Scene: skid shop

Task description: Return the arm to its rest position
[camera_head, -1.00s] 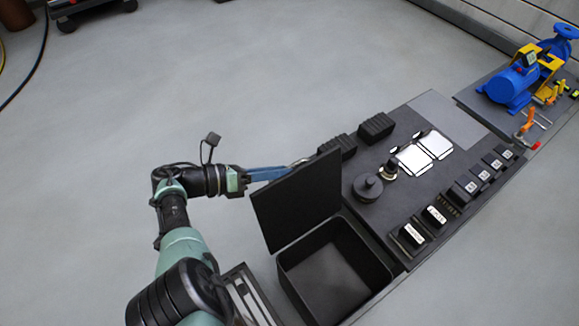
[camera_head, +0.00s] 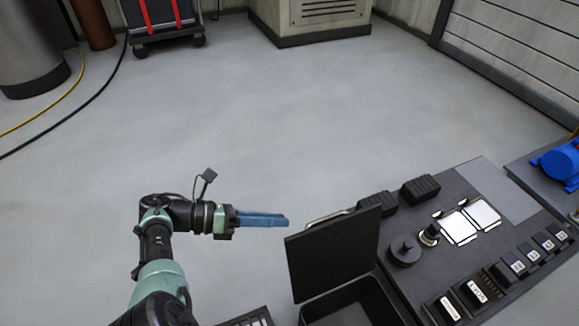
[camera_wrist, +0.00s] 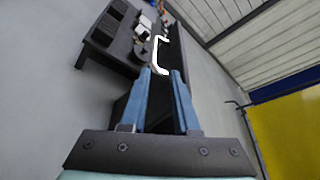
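My gripper (camera_head: 287,220) is held out level at the left of the black bin with the raised lid (camera_head: 335,255). Its two blue fingers point right, toward the pale handle (camera_head: 328,218) on the lid's edge, with a clear gap between tips and handle. In the wrist view the fingers (camera_wrist: 161,72) stand apart with nothing between them, and the handle (camera_wrist: 163,50) shows beyond the tips. The lid stands steeply upright. The open bin (camera_head: 360,305) is partly cut off at the bottom of the head view.
A blue pump (camera_head: 562,163) sits at the far right. Open floor lies behind and left of my arm; a wheeled cart (camera_head: 160,18) is far back.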

